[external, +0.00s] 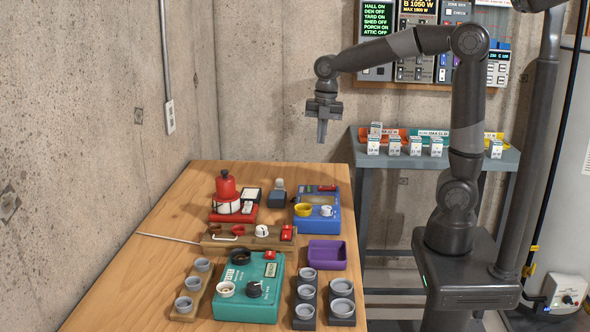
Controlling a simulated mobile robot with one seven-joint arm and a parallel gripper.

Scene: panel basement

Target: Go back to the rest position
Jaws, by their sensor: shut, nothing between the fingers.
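My gripper (322,130) hangs at the end of my arm, pointing down, high above the far right end of the wooden table. Its fingers are together and hold nothing. It is apart from everything on the table. My arm reaches left from my base at the right, with the elbow raised. Nothing hides the gripper in the external view.
On the wooden table (150,270) stand a teal box (270,298), a purple tray (327,252), a blue device (318,220), a red bell-shaped object (226,187) and several grey cups. A grey shelf (372,162) with small labelled blocks stands behind, under wall panels. The air around my gripper is clear.

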